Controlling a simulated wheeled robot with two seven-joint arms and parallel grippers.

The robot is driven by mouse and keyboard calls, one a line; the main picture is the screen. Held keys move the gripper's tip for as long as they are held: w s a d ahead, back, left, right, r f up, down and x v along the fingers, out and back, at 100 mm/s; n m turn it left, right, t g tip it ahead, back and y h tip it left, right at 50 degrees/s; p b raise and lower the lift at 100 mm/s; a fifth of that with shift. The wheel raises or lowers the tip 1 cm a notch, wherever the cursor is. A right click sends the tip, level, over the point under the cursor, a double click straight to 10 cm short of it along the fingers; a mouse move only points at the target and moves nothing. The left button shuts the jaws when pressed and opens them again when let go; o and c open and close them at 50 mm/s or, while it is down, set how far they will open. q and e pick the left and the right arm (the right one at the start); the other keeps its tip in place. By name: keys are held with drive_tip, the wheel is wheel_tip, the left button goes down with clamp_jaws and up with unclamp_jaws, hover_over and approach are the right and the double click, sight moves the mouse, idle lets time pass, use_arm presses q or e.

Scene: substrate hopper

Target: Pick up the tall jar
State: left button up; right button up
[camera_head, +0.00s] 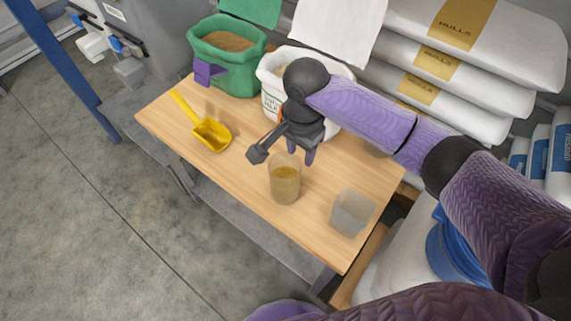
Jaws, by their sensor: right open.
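The tall jar (285,187) is clear and stands upright on the wooden table, with yellowish-brown contents inside. My right gripper (283,158) is open above and just behind the jar's rim, with one finger to the left and one to the right. I cannot tell whether it touches the jar. It holds nothing that I can see. My left gripper is not in view.
A shorter clear container (351,212) stands to the right of the jar. A yellow scoop (211,134) lies to the left. A green sack (226,68) and a white sack (270,96) stand at the back. Stacked white bags (455,65) are behind. The table's front left (215,175) is clear.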

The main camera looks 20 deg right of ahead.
sight(298, 176)
drive_tip(key=f+b, duration=0.2)
drive_tip(key=f, duration=0.2)
drive_tip(key=f+b, duration=0.3)
drive_tip(key=f, duration=0.1)
drive_tip(key=shift+s+a+f, duration=0.1)
drive_tip(key=shift+s+f, duration=0.1)
drive_tip(key=shift+f, duration=0.2)
drive_tip(key=shift+f+b, duration=0.25)
drive_tip(key=shift+b, duration=0.05)
drive_tip(key=shift+r, duration=0.25)
drive_tip(key=shift+c, duration=0.2)
drive_tip(key=c, duration=0.5)
clamp_jaws()
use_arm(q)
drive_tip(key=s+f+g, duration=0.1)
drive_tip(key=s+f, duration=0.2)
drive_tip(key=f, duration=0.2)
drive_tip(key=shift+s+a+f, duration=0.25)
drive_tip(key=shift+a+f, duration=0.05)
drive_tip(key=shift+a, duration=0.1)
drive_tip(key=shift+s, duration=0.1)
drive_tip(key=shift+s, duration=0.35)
